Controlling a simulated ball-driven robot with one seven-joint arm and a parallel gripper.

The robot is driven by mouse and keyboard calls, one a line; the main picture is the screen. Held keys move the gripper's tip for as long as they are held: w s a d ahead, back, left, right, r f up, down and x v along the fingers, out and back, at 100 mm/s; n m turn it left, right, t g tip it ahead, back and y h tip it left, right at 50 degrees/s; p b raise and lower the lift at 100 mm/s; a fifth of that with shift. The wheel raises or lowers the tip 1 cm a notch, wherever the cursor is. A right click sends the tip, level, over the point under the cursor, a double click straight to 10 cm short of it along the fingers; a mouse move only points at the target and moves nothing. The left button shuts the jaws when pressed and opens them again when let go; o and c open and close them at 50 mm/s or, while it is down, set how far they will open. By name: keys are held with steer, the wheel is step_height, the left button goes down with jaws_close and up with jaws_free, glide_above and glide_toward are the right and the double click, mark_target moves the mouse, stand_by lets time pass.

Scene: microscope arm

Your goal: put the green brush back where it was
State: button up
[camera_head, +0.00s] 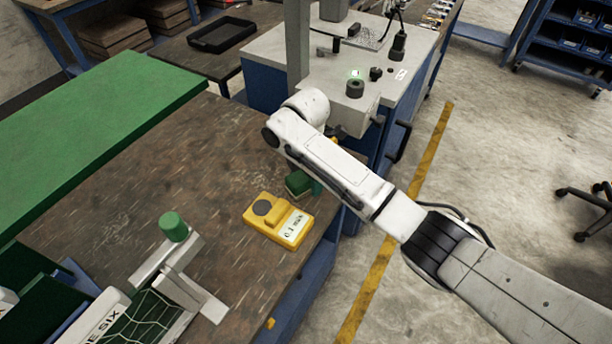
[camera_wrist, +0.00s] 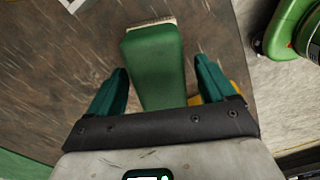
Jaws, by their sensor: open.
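The green brush (camera_wrist: 153,62) lies on the brown worktop, with its pale bristle edge at the top of the wrist view. My gripper (camera_wrist: 161,70) is open, with one teal finger on each side of the brush's green body and a visible gap to each. In the head view the brush (camera_head: 297,183) shows as a small green block near the worktop's right edge. My gripper (camera_head: 317,186) is beside it there, mostly hidden under my arm.
A yellow meter (camera_head: 280,221) lies close to the brush. A grey stand with a green knob (camera_head: 173,227) is at the lower left. A long green board (camera_head: 95,130) borders the worktop (camera_head: 215,150). A grey-topped blue cabinet (camera_head: 330,75) stands beyond. Bare worktop lies left of the brush.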

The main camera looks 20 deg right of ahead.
step_height(320, 180, up, 12)
stand_by(0.4)
steer(key=shift+f, duration=0.15)
stand_by(1.0)
